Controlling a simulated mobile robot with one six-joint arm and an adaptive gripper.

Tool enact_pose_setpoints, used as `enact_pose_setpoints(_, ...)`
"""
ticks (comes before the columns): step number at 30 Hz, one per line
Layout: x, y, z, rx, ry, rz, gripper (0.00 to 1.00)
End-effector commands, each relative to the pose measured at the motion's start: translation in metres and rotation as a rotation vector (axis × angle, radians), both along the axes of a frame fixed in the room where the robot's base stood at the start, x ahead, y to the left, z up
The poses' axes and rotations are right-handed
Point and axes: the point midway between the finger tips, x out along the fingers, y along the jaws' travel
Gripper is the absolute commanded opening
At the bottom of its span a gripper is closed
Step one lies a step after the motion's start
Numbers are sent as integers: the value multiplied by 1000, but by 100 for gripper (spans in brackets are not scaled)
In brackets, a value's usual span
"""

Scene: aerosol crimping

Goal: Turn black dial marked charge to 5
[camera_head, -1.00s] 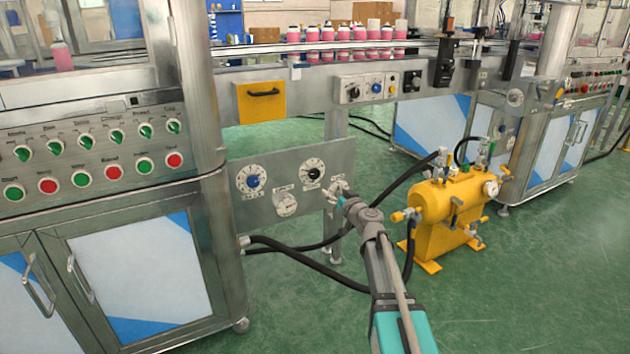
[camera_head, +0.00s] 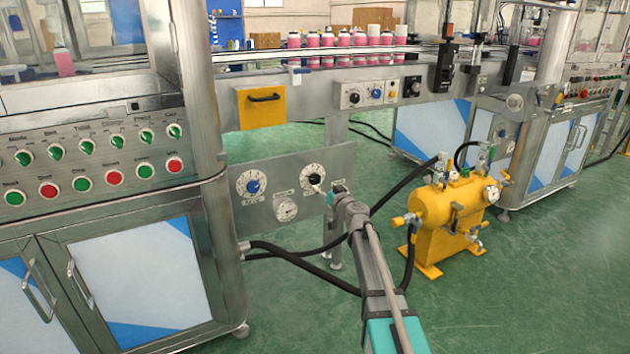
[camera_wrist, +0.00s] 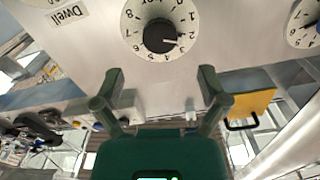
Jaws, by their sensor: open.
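The black dial (camera_head: 313,177) has a white numbered face and sits on the grey lower panel (camera_head: 335,165), right of a blue dial (camera_head: 252,186). The wrist view is upside down and shows the black dial (camera_wrist: 160,36) near the top centre. Its white pointer line is close to the 2. The label at its edge is cut off. My gripper (camera_wrist: 162,76) is open and empty, its two fingers spread to either side of the dial's line but apart from the knob. In the head view my gripper (camera_head: 325,191) is just in front of the dial, partly covering its lower right.
A small gauge (camera_head: 286,209) sits between and below the two dials. A yellow drawer (camera_head: 260,106) is above the panel. Black hoses (camera_head: 300,275) run below, and a yellow tank (camera_head: 445,215) stands on the green floor to the right.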

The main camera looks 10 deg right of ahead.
Motion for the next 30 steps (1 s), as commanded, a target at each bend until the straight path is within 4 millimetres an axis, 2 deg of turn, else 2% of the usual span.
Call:
enact_pose_setpoints(1, 12, 3, 0, 0, 0, 1, 93)
enact_pose_setpoints(3, 22, 6, 0, 0, 0, 1, 93)
enact_pose_setpoints(12, 58, 18, 0, 0, 0, 0, 93)
enact_pose_setpoints(18, 69, 22, 0, 0, 0, 0, 93)
enact_pose_setpoints(29, 70, 23, 0, 0, 0, 0, 93)
enact_pose_setpoints(30, 70, 23, 0, 0, 0, 0, 87)
